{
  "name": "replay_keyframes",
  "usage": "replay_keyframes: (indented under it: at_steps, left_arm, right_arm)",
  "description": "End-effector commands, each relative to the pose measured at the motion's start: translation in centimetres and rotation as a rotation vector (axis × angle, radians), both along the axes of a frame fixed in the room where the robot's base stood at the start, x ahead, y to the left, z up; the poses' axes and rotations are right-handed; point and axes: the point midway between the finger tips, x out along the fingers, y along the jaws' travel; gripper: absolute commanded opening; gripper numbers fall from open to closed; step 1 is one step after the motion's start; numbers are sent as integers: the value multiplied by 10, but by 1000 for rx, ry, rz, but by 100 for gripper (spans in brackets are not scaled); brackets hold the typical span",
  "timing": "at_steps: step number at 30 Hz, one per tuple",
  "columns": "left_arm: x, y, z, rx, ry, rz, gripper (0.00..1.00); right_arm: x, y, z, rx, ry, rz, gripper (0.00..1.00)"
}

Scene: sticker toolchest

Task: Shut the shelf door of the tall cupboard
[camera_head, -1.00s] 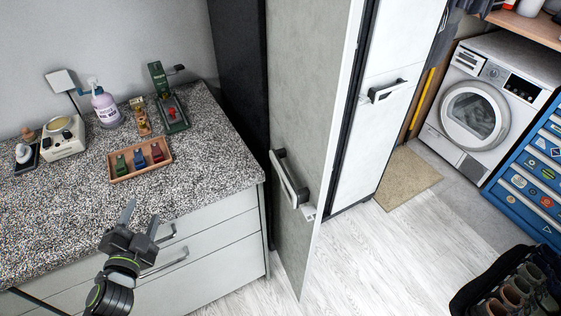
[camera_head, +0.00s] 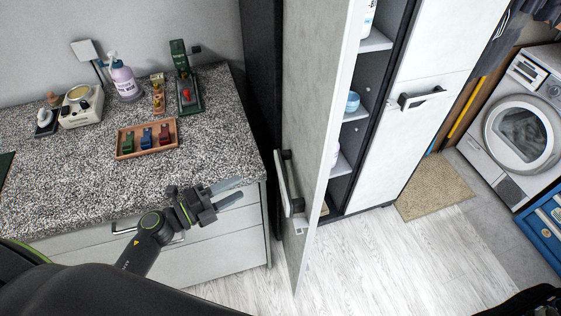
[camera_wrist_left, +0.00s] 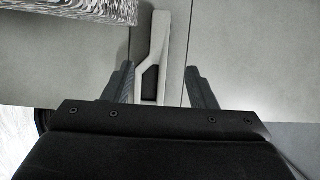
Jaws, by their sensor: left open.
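The tall cupboard's shelf door (camera_head: 318,120) stands open, swung out towards me, with its bar handle (camera_head: 287,185) on the near face. Behind it, open shelves (camera_head: 373,42) show in the cupboard. My left gripper (camera_head: 238,190) is open and empty in front of the counter drawers, left of the door and apart from its handle. In the left wrist view, the open fingers (camera_wrist_left: 160,80) stand either side of a pale bar handle (camera_wrist_left: 161,35) in line beyond them; I cannot tell which handle it is. My right gripper is not in view.
The granite counter (camera_head: 75,185) with drawers stands left of the door. On it are a wooden tray (camera_head: 125,153) of small clips, a pump bottle (camera_head: 124,82) and a white device (camera_head: 82,108). A closed cupboard door (camera_head: 440,65) and washing machine (camera_head: 520,130) stand right. The floor (camera_head: 390,255) before the cupboard is clear.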

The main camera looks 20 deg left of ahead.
Motion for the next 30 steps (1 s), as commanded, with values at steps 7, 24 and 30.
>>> replay_keyframes:
  at_steps: [7, 24, 30]
  left_arm:
    - [44, -39, 6, -7, -2, 0, 52]
    - [103, -90, 1, -2, 1, 2, 52]
    - [104, -90, 1, -1, 0, 2, 52]
  right_arm:
    - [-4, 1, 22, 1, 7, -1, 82]
    - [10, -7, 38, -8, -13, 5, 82]
    - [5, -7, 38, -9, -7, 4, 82]
